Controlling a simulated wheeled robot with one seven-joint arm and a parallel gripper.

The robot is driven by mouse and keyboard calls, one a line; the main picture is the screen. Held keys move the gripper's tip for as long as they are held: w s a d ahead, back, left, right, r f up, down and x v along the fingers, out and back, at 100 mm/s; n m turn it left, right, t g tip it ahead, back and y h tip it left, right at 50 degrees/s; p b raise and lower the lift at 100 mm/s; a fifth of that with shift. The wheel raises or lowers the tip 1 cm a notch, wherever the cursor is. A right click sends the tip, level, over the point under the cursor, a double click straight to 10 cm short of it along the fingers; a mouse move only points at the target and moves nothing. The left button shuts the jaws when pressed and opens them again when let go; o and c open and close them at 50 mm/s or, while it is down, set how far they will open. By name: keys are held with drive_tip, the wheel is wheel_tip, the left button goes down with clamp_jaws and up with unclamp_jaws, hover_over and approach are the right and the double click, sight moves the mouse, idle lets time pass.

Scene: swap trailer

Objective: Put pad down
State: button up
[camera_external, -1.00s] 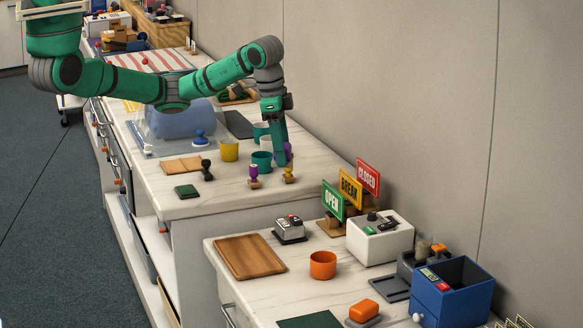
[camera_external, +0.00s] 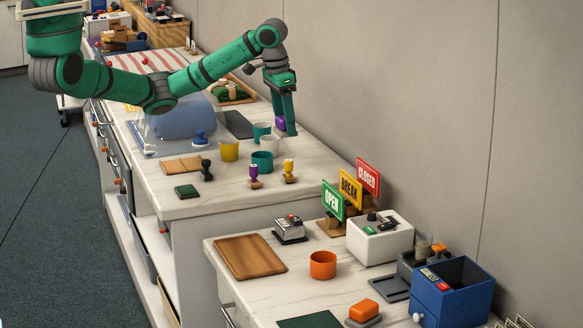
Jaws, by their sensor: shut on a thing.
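My gripper (camera_external: 285,132) is above the back part of the far counter, near the wall, its fingers pointing down. It is shut on a small purple thing (camera_external: 281,124), likely the pad. The fingers hide part of it. Whether it touches the counter I cannot tell. A dark green pad-like block (camera_external: 187,191) lies at the front of the same far counter (camera_external: 225,200).
Near the gripper are teal cups (camera_external: 262,162), a white cup (camera_external: 270,146) and a yellow cup (camera_external: 229,150). Purple (camera_external: 253,177) and yellow (camera_external: 289,171) stamps and a dark stamp (camera_external: 206,170) stand in front. A dark flat mat (camera_external: 237,124) lies to the left.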

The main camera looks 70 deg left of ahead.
drive_tip(key=w+f, duration=0.2)
drive_tip(key=w, duration=0.1)
drive_tip(key=w+f, duration=0.5)
drive_tip(key=w, duration=0.2)
drive_tip(key=shift+a+f, duration=0.3)
drive_tip(key=shift+a, duration=0.05)
drive_tip(key=shift+w+f, duration=0.55)
drive_tip(key=shift+f, duration=1.5)
drive_tip(key=shift+f, duration=0.15)
drive_tip(key=o, duration=1)
drive_tip(key=shift+o, duration=0.2)
